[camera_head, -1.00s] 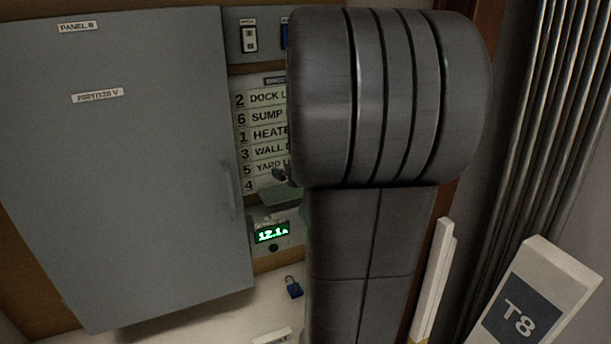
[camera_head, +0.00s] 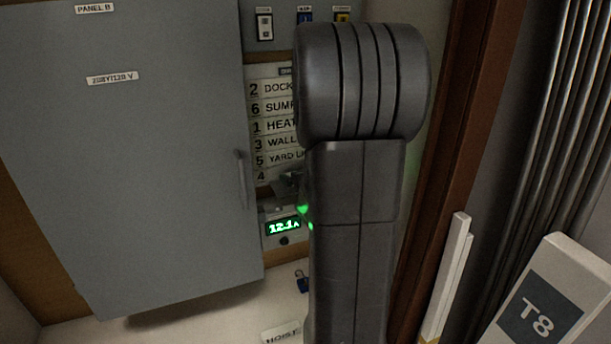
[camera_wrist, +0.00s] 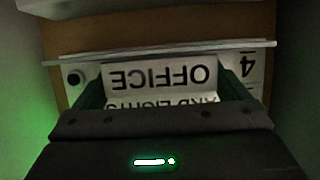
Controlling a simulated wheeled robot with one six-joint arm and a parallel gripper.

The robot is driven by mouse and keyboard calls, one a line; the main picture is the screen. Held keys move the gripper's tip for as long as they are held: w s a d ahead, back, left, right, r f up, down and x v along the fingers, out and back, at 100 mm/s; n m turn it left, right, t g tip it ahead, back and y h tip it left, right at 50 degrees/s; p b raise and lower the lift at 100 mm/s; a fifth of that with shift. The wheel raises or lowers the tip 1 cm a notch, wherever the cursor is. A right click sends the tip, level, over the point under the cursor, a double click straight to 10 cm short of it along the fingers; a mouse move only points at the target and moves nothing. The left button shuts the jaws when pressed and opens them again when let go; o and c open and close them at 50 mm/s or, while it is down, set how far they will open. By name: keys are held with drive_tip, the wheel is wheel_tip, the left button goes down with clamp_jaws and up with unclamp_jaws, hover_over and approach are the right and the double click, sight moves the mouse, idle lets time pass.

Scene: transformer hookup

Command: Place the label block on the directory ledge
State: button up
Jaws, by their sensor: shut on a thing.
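The label block (camera_wrist: 160,77) is white with black letters reading OFFICE, upside down in the wrist view. My gripper (camera_wrist: 163,88) is shut on it, with a green finger at each end. The directory ledge (camera_wrist: 160,49) is a thin pale strip just beyond the block in the wrist view, beside the row numbered 4 (camera_wrist: 249,66). I cannot tell whether the block touches the ledge. In the head view the directory (camera_head: 272,128) shows its numbered rows at the left, and my arm hides its right side, the block and most of the gripper.
A grey cabinet door (camera_head: 150,170) with a handle stands left of the directory. A lit 12.1 A meter (camera_head: 284,227) sits below it. A T8 box (camera_head: 540,315) and metal pipes (camera_head: 545,140) are at right.

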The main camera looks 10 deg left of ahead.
drive_tip(key=shift+f, duration=0.1)
drive_tip(key=o, duration=0.7)
drive_tip(key=shift+f, duration=0.1)
drive_tip(key=shift+r, duration=0.2)
drive_tip(key=shift+s+d+r, duration=0.1)
drive_tip(key=shift+s+d, duration=0.05)
drive_tip(key=shift+s, duration=0.05)
drive_tip(key=shift+p+v, duration=0.9)
drive_tip(key=shift+v, duration=4.9)
